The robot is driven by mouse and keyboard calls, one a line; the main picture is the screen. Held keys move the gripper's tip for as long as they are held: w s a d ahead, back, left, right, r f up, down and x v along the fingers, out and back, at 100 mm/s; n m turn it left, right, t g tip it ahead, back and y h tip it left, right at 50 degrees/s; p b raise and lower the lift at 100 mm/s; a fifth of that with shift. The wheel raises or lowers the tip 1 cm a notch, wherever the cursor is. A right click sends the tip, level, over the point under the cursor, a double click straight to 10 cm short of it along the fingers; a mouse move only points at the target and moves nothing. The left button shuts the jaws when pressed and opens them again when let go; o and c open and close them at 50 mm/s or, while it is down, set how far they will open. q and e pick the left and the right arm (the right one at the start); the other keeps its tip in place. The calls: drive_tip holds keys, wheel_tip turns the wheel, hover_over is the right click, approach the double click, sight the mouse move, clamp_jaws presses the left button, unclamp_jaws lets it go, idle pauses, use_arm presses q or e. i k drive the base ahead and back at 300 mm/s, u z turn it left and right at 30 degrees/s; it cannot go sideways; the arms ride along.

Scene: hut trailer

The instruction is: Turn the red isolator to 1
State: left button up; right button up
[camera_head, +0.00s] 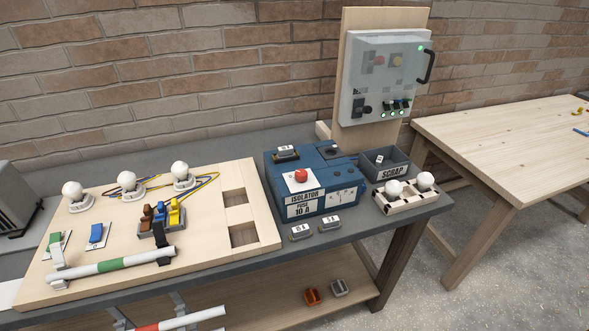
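The red isolator knob (301,175) sits on a white plate on top of a blue box (285,202). The box front carries labels reading "ISOLATOR" and "FUSE 10 A". I cannot read any 0 or 1 mark beside the knob, so its setting cannot be told. A small dial or scale panel shows at the right of the box front. Neither of my grippers is in view, and nothing touches the knob.
A wooden board (100,196) with bulbs, coloured switches and a green-banded tube lies left. Small labelled parts (330,222) lie before the box. A scrap bin (386,164) and bulb tray (408,198) stand right. A grey panel (385,80) rises behind.

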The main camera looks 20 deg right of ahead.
sight(301, 175)
drive_tip(key=k, duration=1.3)
drive_tip(key=z, duration=0.65)
drive_tip(key=i, duration=0.5)
drive_tip(key=z, duration=0.45)
drive_tip(key=i, duration=1.05)
drive_tip(key=u, duration=0.75)
